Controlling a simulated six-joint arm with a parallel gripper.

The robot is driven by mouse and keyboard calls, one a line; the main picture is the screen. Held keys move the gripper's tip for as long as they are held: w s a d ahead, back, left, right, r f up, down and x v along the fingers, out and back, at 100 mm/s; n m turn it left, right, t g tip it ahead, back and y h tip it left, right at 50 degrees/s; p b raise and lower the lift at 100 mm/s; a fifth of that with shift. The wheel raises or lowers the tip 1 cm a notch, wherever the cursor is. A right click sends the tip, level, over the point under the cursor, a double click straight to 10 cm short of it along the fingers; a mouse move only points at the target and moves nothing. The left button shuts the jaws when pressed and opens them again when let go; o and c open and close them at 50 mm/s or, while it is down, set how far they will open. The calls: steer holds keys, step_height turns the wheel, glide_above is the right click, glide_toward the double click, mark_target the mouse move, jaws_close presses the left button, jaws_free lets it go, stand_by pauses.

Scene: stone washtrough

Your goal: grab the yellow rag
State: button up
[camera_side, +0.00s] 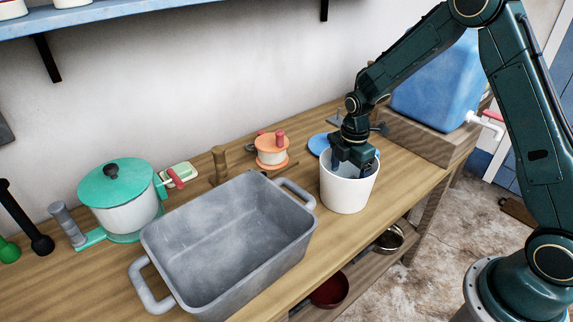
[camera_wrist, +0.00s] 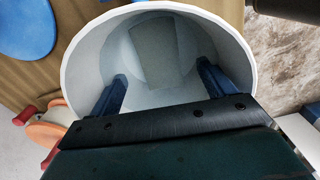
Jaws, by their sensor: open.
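I see no yellow rag in either view. My gripper (camera_side: 353,158) points down into the white bucket (camera_side: 347,192) on the wooden counter. In the wrist view, the gripper's two blue fingers (camera_wrist: 162,72) are spread apart inside the bucket's rim (camera_wrist: 72,70), with nothing between the tips. A dull grey, squarish patch (camera_wrist: 162,50) shows at the bottom of the bucket; I cannot tell whether it is a thing or the bare floor. The side view hides the bucket's inside.
A grey basin (camera_side: 230,240) stands left of the bucket. A blue disc (camera_side: 319,144) and an orange spool (camera_side: 270,150) lie behind it. A green-lidded pot (camera_side: 122,195) is at left, a blue tank (camera_side: 435,85) at right. The counter's front edge is close to the bucket.

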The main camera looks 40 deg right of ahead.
steer(key=shift+f, duration=0.2)
steer(key=shift+f, duration=2.5)
steer(key=c, duration=1.1)
steer(key=shift+r, duration=0.15)
step_height(320, 180, up, 20)
steer(key=shift+f, duration=0.1)
